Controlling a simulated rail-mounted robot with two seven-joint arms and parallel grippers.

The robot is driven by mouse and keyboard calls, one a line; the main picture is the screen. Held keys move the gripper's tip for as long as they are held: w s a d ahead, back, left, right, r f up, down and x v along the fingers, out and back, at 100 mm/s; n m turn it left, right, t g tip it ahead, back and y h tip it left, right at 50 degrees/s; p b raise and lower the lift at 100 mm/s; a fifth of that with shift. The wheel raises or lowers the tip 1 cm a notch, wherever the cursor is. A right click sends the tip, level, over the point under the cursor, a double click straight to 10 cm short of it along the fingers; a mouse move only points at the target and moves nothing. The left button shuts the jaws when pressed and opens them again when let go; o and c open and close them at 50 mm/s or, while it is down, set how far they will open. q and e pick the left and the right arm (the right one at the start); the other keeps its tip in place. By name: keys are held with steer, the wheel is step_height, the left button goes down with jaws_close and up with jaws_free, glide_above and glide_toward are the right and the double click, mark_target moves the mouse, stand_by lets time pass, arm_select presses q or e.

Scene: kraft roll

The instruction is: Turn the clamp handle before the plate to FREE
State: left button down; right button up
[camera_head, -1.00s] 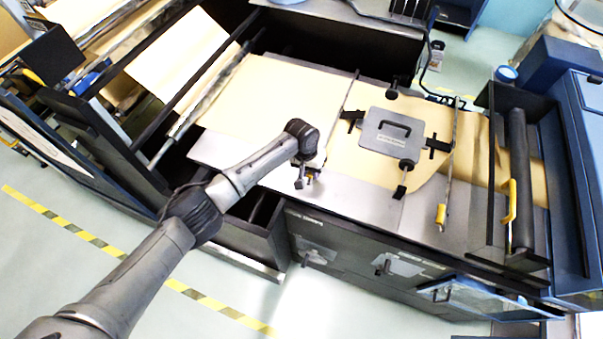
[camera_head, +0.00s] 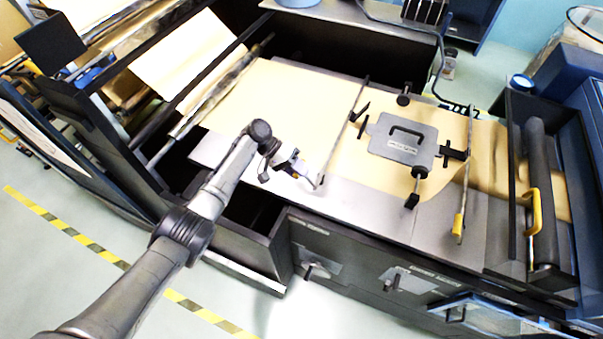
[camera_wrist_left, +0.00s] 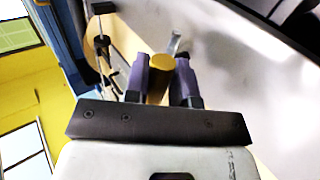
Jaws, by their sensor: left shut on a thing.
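The left clamp bar (camera_head: 346,128) crosses the paper to the left of the grey plate (camera_head: 403,140), which has a black handle on top. The bar's near end is by the front edge of the metal bed. My left gripper (camera_head: 290,163) is just left of that end. In the left wrist view my left gripper (camera_wrist_left: 168,75) is shut on a yellow cylindrical grip (camera_wrist_left: 186,75), with a silvery piece beyond it. In the head view the grip is mostly hidden by the gripper. I cannot read any FREE marking. My right gripper is not in view.
A second clamp bar (camera_head: 467,170) with a yellow grip (camera_head: 458,225) stands right of the plate. A dark roller (camera_head: 541,190) with a yellow handle (camera_head: 533,210) is farther right. Brown paper (camera_head: 290,105) covers the bed. Knobs are on the front panel below.

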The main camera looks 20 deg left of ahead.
arm_select(q)
steer(key=shift+a+f, duration=0.15)
steer(key=shift+f, duration=0.05)
stand_by(0.5)
steer(key=c, duration=1)
jaws_free()
steer(key=shift+a, duration=0.1)
steer(key=shift+b+v, duration=1.5)
steer(key=shift+v, duration=5.4)
